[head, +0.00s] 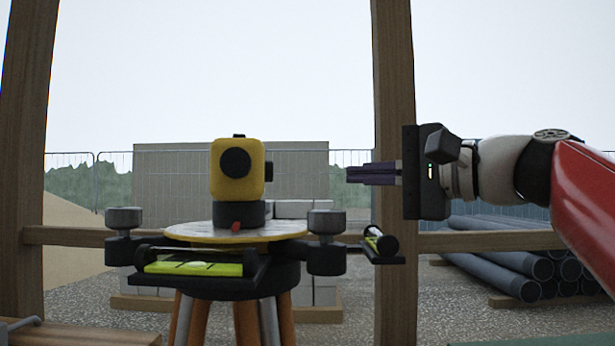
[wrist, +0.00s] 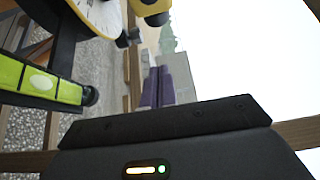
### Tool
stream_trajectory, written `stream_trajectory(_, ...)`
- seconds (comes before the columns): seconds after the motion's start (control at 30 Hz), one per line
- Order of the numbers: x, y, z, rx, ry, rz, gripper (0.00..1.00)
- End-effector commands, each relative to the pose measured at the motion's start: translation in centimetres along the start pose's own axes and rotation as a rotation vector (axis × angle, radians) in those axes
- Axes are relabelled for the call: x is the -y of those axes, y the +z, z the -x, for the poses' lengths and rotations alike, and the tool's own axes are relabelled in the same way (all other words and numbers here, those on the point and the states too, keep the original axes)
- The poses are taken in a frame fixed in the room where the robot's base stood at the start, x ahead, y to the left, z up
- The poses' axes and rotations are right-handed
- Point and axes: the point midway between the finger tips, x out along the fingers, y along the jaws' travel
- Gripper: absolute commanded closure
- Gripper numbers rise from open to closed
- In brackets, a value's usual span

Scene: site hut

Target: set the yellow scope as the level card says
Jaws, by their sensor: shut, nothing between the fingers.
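A red pointer (head: 237,226) shows at the base, over a pale round plate (head: 190,233). A yellow-green level vial (head: 165,267) lies in front of the plate; in the wrist view its vial (wrist: 65,92) shows a pale bubble near the two middle lines. A second small vial (head: 381,243) sits at the right. My gripper (head: 348,174) is shut and empty, right of the scope and apart from it; its purple fingers show in the wrist view (wrist: 160,72). No card is identifiable.
Grey-topped foot screws stand left (head: 123,217) and right (head: 325,221) of the plate. A wooden post (head: 394,80) rises behind my gripper, with a rail (head: 490,241) crossing it. Grey pipes (head: 500,262) lie beyond. The air between gripper and scope is clear.

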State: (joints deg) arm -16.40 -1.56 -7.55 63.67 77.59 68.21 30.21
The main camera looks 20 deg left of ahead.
Motion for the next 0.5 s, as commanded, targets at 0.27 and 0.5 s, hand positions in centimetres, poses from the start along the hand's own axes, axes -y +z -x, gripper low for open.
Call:
stream_trajectory(0.27,0.1,0.1,-4.7,0.006,0.001,-0.002,1.0)
stream_trajectory(0.5,0.1,0.1,-9.8,0.005,0.002,-0.001,1.0)
